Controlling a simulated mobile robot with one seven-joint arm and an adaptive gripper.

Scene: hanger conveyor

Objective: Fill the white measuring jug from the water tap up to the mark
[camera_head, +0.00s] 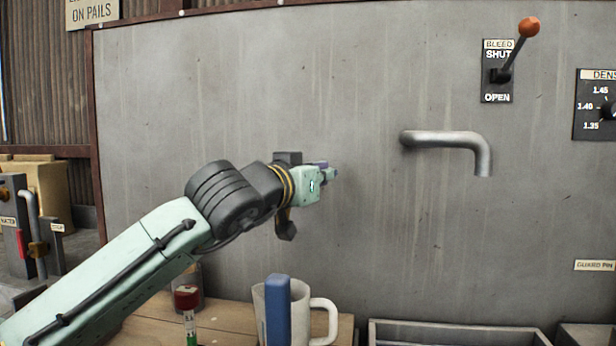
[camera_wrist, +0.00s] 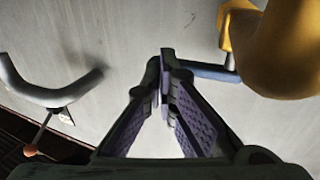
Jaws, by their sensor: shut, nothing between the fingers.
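The white measuring jug (camera_head: 322,335) stands on a wooden bench, its handle to the right; its inside, mark and water level cannot be made out. Above it, a brass-coloured curved spout (camera_head: 286,230), apparently the tap, hangs partly hidden behind my wrist. In the wrist view the yellow tap body (camera_wrist: 285,50) is at upper right, with a blue lever (camera_wrist: 210,71) reaching left towards my fingertips. My gripper (camera_head: 334,172) is shut and empty beside that lever, also in the wrist view (camera_wrist: 164,75); I cannot tell whether they touch. No water stream shows.
A blue upright bar (camera_head: 277,312) stands in front of the jug. A grey bent pipe (camera_head: 450,140) and orange-knobbed bleed lever (camera_head: 515,55) are on the wall at right. A grey trough (camera_head: 450,328) lies below.

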